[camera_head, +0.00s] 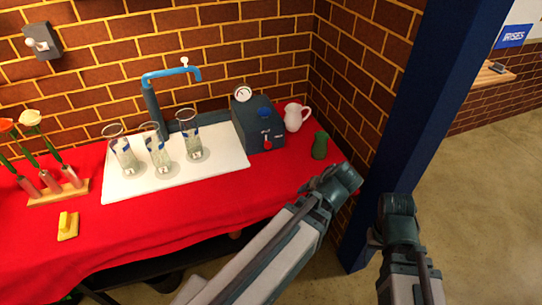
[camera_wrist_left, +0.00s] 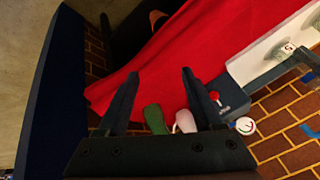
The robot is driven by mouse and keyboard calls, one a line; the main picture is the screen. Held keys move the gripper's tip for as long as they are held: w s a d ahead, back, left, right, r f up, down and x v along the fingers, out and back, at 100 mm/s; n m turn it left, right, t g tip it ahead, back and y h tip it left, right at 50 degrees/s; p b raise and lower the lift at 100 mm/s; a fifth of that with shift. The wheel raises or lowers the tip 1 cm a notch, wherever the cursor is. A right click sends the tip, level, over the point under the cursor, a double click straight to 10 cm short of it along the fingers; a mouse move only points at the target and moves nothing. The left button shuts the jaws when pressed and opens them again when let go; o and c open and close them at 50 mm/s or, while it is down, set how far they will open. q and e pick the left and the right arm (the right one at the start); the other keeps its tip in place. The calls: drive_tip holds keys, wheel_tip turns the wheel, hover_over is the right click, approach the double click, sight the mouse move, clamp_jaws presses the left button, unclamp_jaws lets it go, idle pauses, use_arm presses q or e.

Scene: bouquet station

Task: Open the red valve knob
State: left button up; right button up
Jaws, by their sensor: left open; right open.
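The red valve knob (camera_head: 265,113) is on the dark box (camera_head: 262,140) with a round gauge (camera_head: 243,93), at the back right of the table. In the left wrist view the knob (camera_wrist_left: 213,95) lies just right of the right-hand finger. My left gripper (camera_wrist_left: 161,74) is open and empty. It points toward the table and is apart from the knob. In the head view the left arm reaches to the table's right edge, and its fingers are hard to make out. My right gripper (camera_head: 396,208) is open and empty, off the table near the blue post.
A green vase (camera_head: 320,145) and a white pitcher (camera_head: 296,117) stand right of the box. Several glasses stand on a white tray (camera_head: 225,173) by a blue tap (camera_head: 152,98). Flowers in a rack (camera_head: 60,193) are at left. A blue post (camera_head: 395,120) rises beyond the table.

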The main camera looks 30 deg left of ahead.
use_arm(q)
drive_tip(key=w+a+f+n+t+y+b, duration=0.25)
drive_tip(key=w+a+n+b, duration=0.2)
drive_tip(key=a, duration=0.45)
drive_tip(key=n+t+y+b, duration=0.3)
approach(269, 145)
drive_tip(key=shift+g, duration=0.25)
drive_tip(key=b+x, duration=0.5)
drive_tip(key=x, duration=0.2)
drive_tip(key=shift+w+a+f, duration=0.15)
drive_tip(key=shift+w, duration=0.15)
drive_tip(key=shift+x, duration=0.75)
use_arm(e)
wheel_tip(269, 145, down, 16)
drive_tip(key=shift+r, duration=0.2)
use_arm(q)
drive_tip(key=shift+a, duration=0.1)
drive_tip(key=shift+m, duration=0.25)
clamp_jaws()
